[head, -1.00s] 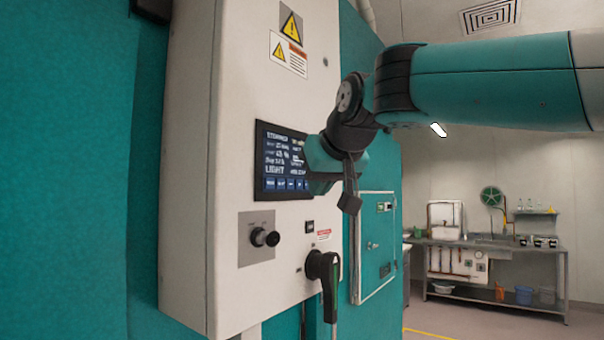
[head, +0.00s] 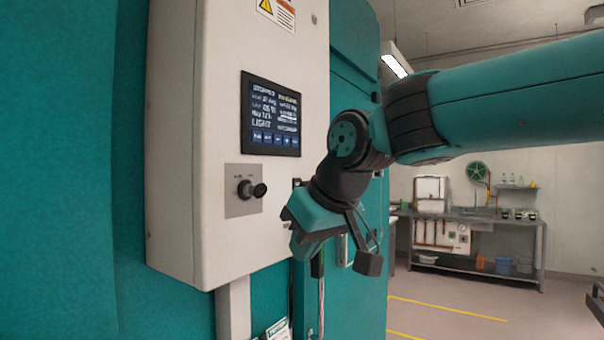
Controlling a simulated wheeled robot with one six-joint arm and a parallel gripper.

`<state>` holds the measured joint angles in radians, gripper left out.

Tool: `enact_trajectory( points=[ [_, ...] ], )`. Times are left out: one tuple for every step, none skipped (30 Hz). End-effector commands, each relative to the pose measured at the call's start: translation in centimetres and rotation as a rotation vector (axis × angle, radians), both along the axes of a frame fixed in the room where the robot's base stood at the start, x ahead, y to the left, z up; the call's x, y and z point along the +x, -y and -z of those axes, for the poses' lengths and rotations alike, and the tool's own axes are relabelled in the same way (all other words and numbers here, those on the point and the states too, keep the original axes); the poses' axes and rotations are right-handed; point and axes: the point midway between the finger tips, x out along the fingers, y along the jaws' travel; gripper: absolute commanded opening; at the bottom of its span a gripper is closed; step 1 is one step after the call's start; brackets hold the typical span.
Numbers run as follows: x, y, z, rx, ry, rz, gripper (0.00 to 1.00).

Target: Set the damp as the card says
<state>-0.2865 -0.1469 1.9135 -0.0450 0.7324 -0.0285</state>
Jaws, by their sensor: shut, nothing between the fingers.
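A pale control box (head: 175,130) is fixed on a teal chamber. Its dark touch screen (head: 271,115) shows lines of text and a row of blue buttons; the values are too blurred to read. A black knob (head: 252,189) on a grey plate (head: 232,206) sits below the screen. My gripper (head: 288,214) is shut and empty, to the right of the knob and a little lower, apart from it. It hides most of a black lever handle. A small white and green paper or label (head: 276,330) shows at the bottom edge; I cannot tell whether it is the card.
A warning label (head: 277,13) is at the top of the box. A steel bench (head: 480,222) with a sink area and buckets stands at the back right. Yellow floor lines (head: 445,309) cross the open floor. My arm spans the upper right.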

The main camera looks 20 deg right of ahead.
Motion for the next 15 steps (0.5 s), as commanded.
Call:
enact_trajectory(
  points=[
    [-2.1, -0.3, 3.9, -0.004, -0.060, -0.041, 0.00],
    [-3.3, -0.5, 5.6, -0.005, -0.095, -0.067, 0.00],
    [-5.0, -0.8, 7.8, -0.004, -0.141, -0.101, 0.00],
    [-6.3, -1.0, 9.4, -0.002, -0.175, -0.126, 0.00],
    [-7.7, -1.2, 10.9, 0.000, -0.208, -0.150, 0.00],
    [-9.4, -1.4, 12.9, 0.003, -0.252, -0.181, 0.00],
    [-10.8, -1.6, 14.2, 0.008, -0.283, -0.203, 0.00],
    [-12.1, -1.7, 15.4, 0.012, -0.314, -0.223, 0.00],
    [-13.7, -1.8, 16.9, 0.018, -0.351, -0.247, 0.00],
    [-14.9, -1.9, 17.8, 0.023, -0.376, -0.265, 0.00],
    [-15.9, -2.0, 18.7, 0.029, -0.400, -0.280, 0.00],
    [-17.2, -2.1, 19.7, 0.035, -0.429, -0.297, 0.00],
    [-18.1, -2.1, 20.3, 0.040, -0.447, -0.309, 0.00],
    [-18.8, -2.2, 20.8, 0.044, -0.463, -0.318, 0.00],
    [-19.7, -2.2, 21.3, 0.049, -0.481, -0.330, 0.00]
  ],
)
